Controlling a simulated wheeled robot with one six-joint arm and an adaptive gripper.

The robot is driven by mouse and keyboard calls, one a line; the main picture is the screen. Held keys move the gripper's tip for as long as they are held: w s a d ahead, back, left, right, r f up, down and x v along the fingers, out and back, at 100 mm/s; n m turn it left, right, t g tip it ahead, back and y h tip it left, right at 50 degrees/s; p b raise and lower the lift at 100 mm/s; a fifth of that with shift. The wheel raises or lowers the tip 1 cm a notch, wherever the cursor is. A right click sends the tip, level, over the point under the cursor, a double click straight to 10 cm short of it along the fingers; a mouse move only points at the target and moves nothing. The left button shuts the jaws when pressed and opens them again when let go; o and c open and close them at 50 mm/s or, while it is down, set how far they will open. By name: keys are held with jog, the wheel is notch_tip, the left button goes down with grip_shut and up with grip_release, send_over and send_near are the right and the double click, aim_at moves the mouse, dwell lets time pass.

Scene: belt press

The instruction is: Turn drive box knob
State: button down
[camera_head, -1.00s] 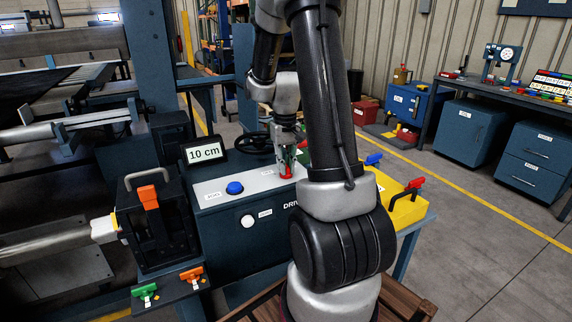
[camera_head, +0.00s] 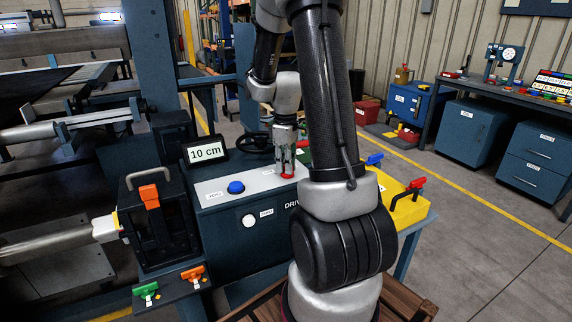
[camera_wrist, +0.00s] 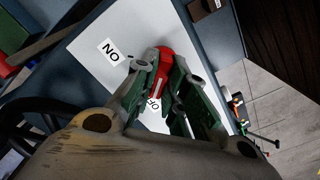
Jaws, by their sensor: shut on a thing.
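The drive box (camera_head: 238,255) is a dark blue box with a light grey top, left of my arm in the head view. Its red knob (camera_head: 287,176) sits on the top, right of a blue button (camera_head: 236,187). My gripper (camera_head: 286,168) points down over the knob and is shut on it. In the wrist view the red knob (camera_wrist: 163,62) shows between the green-padded fingers of my gripper (camera_wrist: 165,75), with a pale line along it. An ON label (camera_wrist: 111,51) lies beside it, and an OFF label (camera_wrist: 155,103) is partly hidden by the fingers.
A "10 cm" display (camera_head: 206,152) and a black handwheel (camera_head: 255,143) stand behind the box. A yellow tray (camera_head: 405,207) with red and blue handles is to the right. A black unit with an orange handle (camera_head: 149,196) is at the left.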

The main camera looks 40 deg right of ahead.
jog(key=shift+n, duration=0.5)
jog(key=c, duration=1.5)
grip_release()
jog(key=shift+o, duration=0.2)
notch_tip(320, 180, up, 12)
